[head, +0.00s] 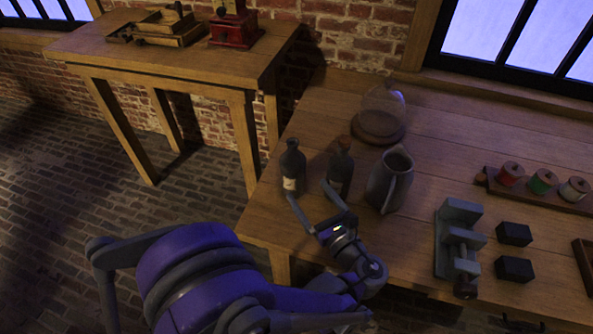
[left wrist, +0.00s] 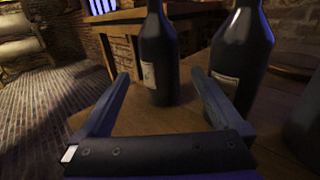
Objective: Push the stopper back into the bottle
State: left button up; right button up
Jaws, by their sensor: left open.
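Two dark bottles stand upright on the wooden bench. The left bottle (head: 292,166) has a pale label and a dark top; it also shows in the left wrist view (left wrist: 160,52). The right bottle (head: 341,173) stands beside it and also shows in the left wrist view (left wrist: 241,58). A brownish shape shows by the right bottle's top; I cannot tell whether it is a stopper. My left gripper (head: 307,188) is open and empty, its fingers pointing at the bottles. In the left wrist view the left bottle shows between the fingertips (left wrist: 158,76). Both bottle tops are cut off there.
A grey pitcher (head: 389,182) stands right of the bottles, with a glass dome (head: 381,114) behind. A grey vise (head: 459,245), dark blocks (head: 514,234) and a spool rack (head: 541,193) are farther right. A side table (head: 170,55) stands at the back left.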

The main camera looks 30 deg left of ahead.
dwell(0.4)
jog(key=o, duration=0.4)
